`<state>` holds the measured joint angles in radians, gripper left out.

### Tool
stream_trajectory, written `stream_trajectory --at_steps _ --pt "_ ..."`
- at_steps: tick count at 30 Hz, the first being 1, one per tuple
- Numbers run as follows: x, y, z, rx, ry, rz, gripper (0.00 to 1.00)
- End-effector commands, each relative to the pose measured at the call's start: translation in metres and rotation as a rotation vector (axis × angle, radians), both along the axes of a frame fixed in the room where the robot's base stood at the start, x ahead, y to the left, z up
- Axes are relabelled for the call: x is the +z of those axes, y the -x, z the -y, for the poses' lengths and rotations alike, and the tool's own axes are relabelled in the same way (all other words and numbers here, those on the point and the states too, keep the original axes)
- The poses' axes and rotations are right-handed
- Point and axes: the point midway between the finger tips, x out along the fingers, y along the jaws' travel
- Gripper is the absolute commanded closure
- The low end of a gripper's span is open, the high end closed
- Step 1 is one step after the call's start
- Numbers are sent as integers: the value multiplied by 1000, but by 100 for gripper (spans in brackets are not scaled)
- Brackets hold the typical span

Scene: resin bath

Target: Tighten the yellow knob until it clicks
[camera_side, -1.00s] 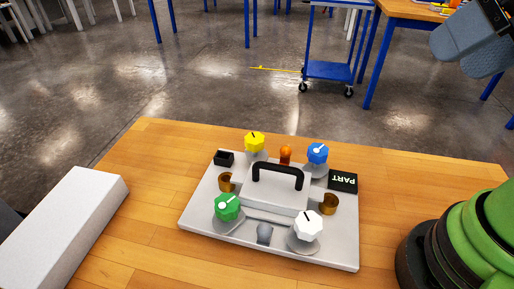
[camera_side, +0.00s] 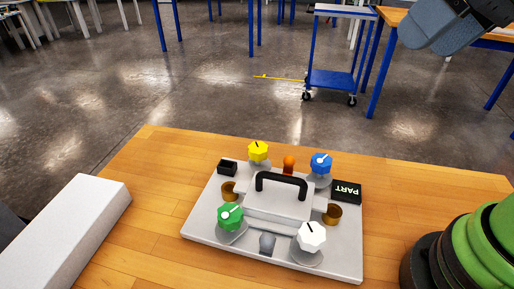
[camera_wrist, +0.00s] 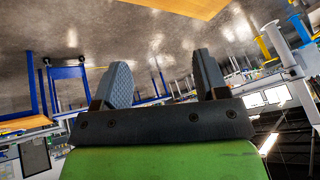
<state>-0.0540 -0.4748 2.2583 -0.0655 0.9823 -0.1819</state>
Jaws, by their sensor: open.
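The yellow knob (camera_side: 258,151) stands at the back left of a grey fixture plate (camera_side: 205,222) on the wooden table, with a dark mark on its top. A blue knob (camera_side: 320,162) is at the back right, a green knob (camera_side: 230,216) at the front left and a white knob (camera_side: 311,236) at the front right. My gripper (camera_side: 415,32) is high at the top right of the side view, far from the knobs. In the wrist view my gripper (camera_wrist: 162,80) has its two fingers spread apart with nothing between them. No knob shows in the wrist view.
A block with a black handle (camera_side: 282,180) rises in the middle of the plate. A long white box (camera_side: 75,230) lies at left. The table (camera_side: 150,165) is clear behind the plate.

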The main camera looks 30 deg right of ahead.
Motion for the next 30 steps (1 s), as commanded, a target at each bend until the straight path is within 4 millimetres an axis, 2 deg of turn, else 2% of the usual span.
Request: stream_trajectory --at_steps 1,5,8,11,15,19,24,30 --pt "1 -18 -4 67 36 -31 33" --pt "-2 -61 -15 248 130 -90 33" --pt "-12 -94 -27 388 195 -135 33" --pt "-30 -124 -39 530 257 -180 33" --pt "-66 -162 -60 731 333 -240 33" --pt "-105 -187 -78 903 391 -291 33" --pt "-146 -202 -94 1061 439 -336 33" --pt "-167 -206 -100 1126 456 -352 33"
